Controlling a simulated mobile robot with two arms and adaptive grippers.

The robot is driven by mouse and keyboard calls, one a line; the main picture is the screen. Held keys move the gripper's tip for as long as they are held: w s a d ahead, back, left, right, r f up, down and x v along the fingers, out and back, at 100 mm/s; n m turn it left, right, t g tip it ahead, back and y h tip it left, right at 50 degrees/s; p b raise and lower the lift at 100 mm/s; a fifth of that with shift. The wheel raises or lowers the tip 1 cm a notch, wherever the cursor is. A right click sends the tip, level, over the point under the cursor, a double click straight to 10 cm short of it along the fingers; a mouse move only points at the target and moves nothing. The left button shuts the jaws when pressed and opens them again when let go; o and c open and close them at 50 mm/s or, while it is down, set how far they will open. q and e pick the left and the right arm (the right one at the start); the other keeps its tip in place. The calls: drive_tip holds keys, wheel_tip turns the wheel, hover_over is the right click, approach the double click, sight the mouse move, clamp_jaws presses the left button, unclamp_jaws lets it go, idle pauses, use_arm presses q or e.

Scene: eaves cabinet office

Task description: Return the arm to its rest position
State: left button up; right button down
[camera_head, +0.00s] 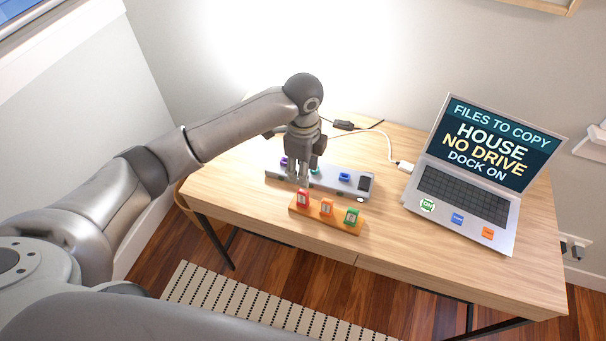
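My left arm (225,125) reaches in from the left over the desk, bent at the wrist. Its gripper (303,182) points down just above or at the red drive (303,200). I cannot tell whether the fingers touch the drive or how far apart they are. The red drive stands upright at the left end of an orange holder (345,225), beside an orange drive (326,207) and a green drive (351,216). My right gripper is not in view.
A grey dock (330,182) with a purple, a teal and a blue piece lies behind the holder, partly hidden by my gripper. An open laptop (470,190) reads "HOUSE NO DRIVE DOCK ON". A white cable (388,142) runs behind. The desk's front left (230,200) is clear.

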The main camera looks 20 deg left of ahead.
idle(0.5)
use_arm(q)
drive_tip(key=s+d+f+n+t+h, duration=0.1)
drive_tip(key=s+d+f+n+h, duration=0.1)
drive_tip(key=s+d+f+n, duration=0.3)
drive_tip(key=s+d+f+n+t+h, duration=0.1)
drive_tip(key=s+d, duration=0.1)
drive_tip(key=s, duration=0.5)
drive_tip(key=s+a+n+t+y, duration=0.2)
drive_tip(key=s+a+n+y, duration=0.1)
drive_tip(key=s+a+n, duration=0.9)
drive_tip(key=s+f+m+g, duration=0.1)
drive_tip(key=s+f+g, duration=0.15)
drive_tip(key=f, duration=2.55)
drive_tip(key=s+a+f, duration=0.1)
drive_tip(key=s+f, duration=0.6)
drive_tip(key=s, duration=0.1)
drive_tip(key=s+a+f, duration=0.2)
drive_tip(key=s+f, duration=0.5)
drive_tip(key=s, duration=0.1)
drive_tip(key=shift+s+a+f+b, duration=0.3)
drive_tip(key=shift+s+f+b, duration=0.05)
drive_tip(key=shift+b, duration=0.05)
